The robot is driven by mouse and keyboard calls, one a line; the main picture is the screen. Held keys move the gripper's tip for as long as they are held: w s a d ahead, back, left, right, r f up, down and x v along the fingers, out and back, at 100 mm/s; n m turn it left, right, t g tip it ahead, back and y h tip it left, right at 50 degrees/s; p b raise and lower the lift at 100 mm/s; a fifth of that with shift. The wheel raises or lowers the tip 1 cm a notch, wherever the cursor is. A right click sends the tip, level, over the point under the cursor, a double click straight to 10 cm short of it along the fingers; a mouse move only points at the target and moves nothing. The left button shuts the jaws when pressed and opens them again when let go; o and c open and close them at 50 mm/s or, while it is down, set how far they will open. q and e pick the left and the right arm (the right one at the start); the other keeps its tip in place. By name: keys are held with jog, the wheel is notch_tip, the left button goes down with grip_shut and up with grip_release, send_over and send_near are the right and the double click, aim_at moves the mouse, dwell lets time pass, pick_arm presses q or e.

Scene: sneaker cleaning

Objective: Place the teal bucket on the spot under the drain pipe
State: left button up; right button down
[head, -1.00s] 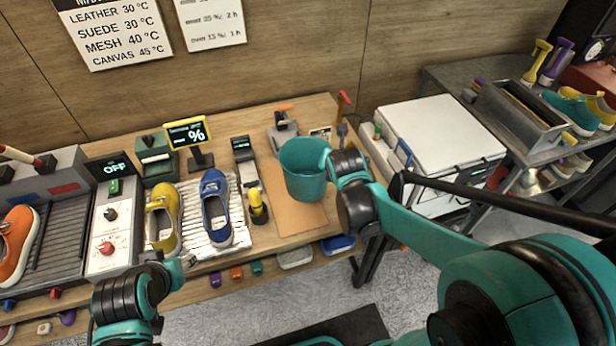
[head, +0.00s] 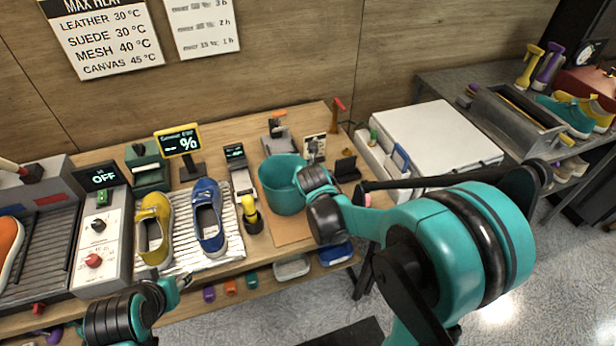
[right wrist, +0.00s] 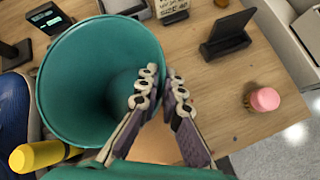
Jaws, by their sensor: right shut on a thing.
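The teal bucket (head: 280,186) is upright over the brown mat (head: 292,230) on the workbench; I cannot tell whether it touches the mat. In the right wrist view the bucket (right wrist: 75,85) fills the left half, its open mouth facing the camera. My right gripper (right wrist: 160,84) is shut on the bucket's wall at its right side; in the head view my wrist hides the fingers. My left gripper (head: 180,287) is low at the bench's front edge, below the shoes, away from the bucket; its fingers are too small to read. I cannot make out the drain pipe.
A yellow bottle (head: 251,215) stands close to the bucket's left. A blue shoe (head: 208,215) and a yellow shoe (head: 154,230) lie on a ridged white rack. A black stand (head: 346,170) and a pink-topped item (right wrist: 265,99) are to the right. A white cabinet (head: 430,140) is beyond.

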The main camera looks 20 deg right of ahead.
jog(key=shift+f, duration=0.2)
jog(key=c, duration=1.7)
grip_release()
jog(key=shift+r, duration=0.1)
